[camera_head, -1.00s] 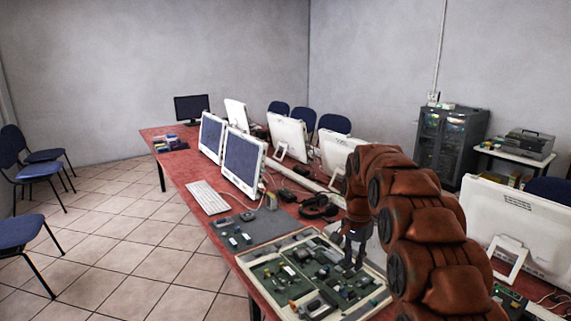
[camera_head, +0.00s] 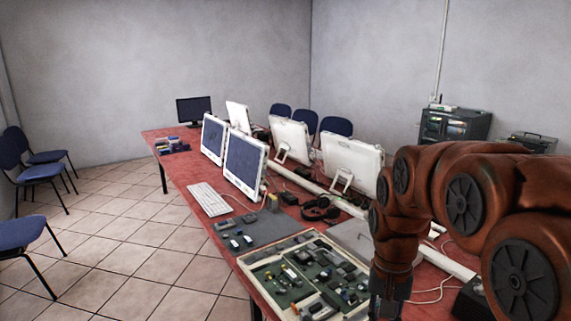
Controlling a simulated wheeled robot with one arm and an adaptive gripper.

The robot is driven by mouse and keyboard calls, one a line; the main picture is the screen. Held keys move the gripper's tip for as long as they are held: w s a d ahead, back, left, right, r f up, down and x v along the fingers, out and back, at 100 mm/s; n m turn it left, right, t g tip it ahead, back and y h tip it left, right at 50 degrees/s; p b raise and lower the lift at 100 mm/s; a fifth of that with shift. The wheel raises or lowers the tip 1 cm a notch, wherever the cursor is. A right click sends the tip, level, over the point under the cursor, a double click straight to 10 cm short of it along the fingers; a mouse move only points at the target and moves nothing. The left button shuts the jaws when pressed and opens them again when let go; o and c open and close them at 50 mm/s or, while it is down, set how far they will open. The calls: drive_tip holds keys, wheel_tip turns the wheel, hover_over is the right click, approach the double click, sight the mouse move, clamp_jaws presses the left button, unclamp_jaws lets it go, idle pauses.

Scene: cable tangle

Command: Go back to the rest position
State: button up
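My arm, rust-brown with dark round joints, reaches in from the right side of the head view. My gripper (camera_head: 390,296) hangs down at the lower right, by the right edge of the framed board of circuit parts (camera_head: 262,262). Its fingertips run to the bottom edge of the picture and are dark, so I cannot tell whether they are open or shut. I see nothing clearly held in it.
The red table (camera_head: 190,172) carries white monitors (camera_head: 246,160), a white keyboard (camera_head: 209,199), black headphones (camera_head: 320,208) and a grey mat (camera_head: 262,229) with small parts. Cables (camera_head: 432,292) lie near my arm. Blue chairs (camera_head: 40,170) stand left on open tiled floor.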

drive_tip(key=s+f+n, duration=0.2)
drive_tip(key=s, duration=0.9)
drive_tip(key=s+f+n, duration=0.2)
drive_tip(key=s, duration=0.8)
drive_tip(key=shift+s+f+g, duration=0.2)
drive_tip(key=shift+s+g, duration=0.1)
drive_tip(key=shift+s, duration=0.05)
drive_tip(key=shift+o, duration=0.2)
idle(0.3)
